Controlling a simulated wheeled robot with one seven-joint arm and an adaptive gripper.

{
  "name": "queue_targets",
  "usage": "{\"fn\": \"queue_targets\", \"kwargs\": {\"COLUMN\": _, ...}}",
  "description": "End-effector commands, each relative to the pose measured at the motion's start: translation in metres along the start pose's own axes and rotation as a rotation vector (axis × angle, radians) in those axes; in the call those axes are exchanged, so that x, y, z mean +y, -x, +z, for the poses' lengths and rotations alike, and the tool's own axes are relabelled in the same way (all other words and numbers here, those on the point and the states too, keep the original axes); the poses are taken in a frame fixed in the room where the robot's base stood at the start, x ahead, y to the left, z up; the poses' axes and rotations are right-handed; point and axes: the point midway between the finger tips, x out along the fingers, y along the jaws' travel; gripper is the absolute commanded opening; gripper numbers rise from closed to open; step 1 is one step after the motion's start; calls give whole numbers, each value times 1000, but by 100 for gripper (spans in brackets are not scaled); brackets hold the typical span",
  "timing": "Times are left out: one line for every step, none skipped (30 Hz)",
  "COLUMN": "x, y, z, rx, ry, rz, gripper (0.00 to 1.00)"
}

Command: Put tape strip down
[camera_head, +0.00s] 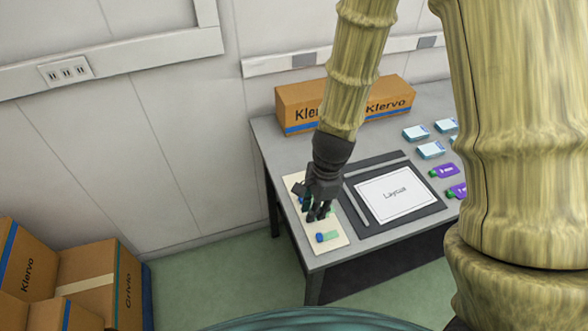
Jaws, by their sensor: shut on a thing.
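My gripper (318,212) is over the cream board (338,243) at the left front of the table, pointing down. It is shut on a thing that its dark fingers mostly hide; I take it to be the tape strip. A small teal-green patch shows beside the fingers, but I cannot tell if it is part of the held thing. A blue piece with a pale green strip (327,237) lies on the board just in front of the gripper. I cannot tell whether the fingers touch the board.
A dark mat with a white "Layout" sheet (395,193) lies right of the board. Pale blue packs (431,149) and purple-and-green items (445,171) lie farther right. Klervo cartons (391,105) stand along the table's back. More cartons (87,282) are at lower left.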

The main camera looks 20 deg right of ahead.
Motion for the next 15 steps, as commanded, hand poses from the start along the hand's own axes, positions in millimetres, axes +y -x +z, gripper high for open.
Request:
{"fn": "queue_targets", "kwargs": {"x": -4, "y": 2, "z": 0, "rx": 0, "ry": -1, "rz": -1, "gripper": 11}}
{"fn": "queue_targets", "kwargs": {"x": -8, "y": 2, "z": -1, "rx": 1, "ry": -1, "rz": -1, "gripper": 11}}
{"fn": "queue_targets", "kwargs": {"x": -15, "y": 1, "z": -1, "rx": 1, "ry": -2, "rz": -1, "gripper": 11}}
{"fn": "queue_targets", "kwargs": {"x": -21, "y": 0, "z": -1, "rx": 1, "ry": -3, "rz": 0, "gripper": 11}}
{"fn": "queue_targets", "kwargs": {"x": -28, "y": 0, "z": -2, "rx": 1, "ry": -4, "rz": 1, "gripper": 11}}
{"fn": "queue_targets", "kwargs": {"x": -37, "y": -1, "z": -2, "rx": 1, "ry": -4, "rz": 1, "gripper": 11}}
{"fn": "queue_targets", "kwargs": {"x": -44, "y": -2, "z": -2, "rx": 1, "ry": -4, "rz": 3, "gripper": 11}}
{"fn": "queue_targets", "kwargs": {"x": -50, "y": -3, "z": -2, "rx": 1, "ry": -4, "rz": 3, "gripper": 11}}
{"fn": "queue_targets", "kwargs": {"x": -59, "y": -4, "z": -2, "rx": 2, "ry": -3, "rz": 3, "gripper": 11}}
{"fn": "queue_targets", "kwargs": {"x": -65, "y": -5, "z": -2, "rx": 1, "ry": -4, "rz": 4, "gripper": 11}}
{"fn": "queue_targets", "kwargs": {"x": -72, "y": -6, "z": -2, "rx": 1, "ry": -4, "rz": 4, "gripper": 11}}
{"fn": "queue_targets", "kwargs": {"x": -80, "y": -7, "z": -2, "rx": 2, "ry": -4, "rz": 4, "gripper": 11}}
{"fn": "queue_targets", "kwargs": {"x": -86, "y": -8, "z": -2, "rx": 2, "ry": -3, "rz": 5, "gripper": 11}}
{"fn": "queue_targets", "kwargs": {"x": -92, "y": -8, "z": -2, "rx": 2, "ry": -4, "rz": 4, "gripper": 11}}
{"fn": "queue_targets", "kwargs": {"x": -100, "y": -9, "z": -2, "rx": 2, "ry": -4, "rz": 5, "gripper": 11}}
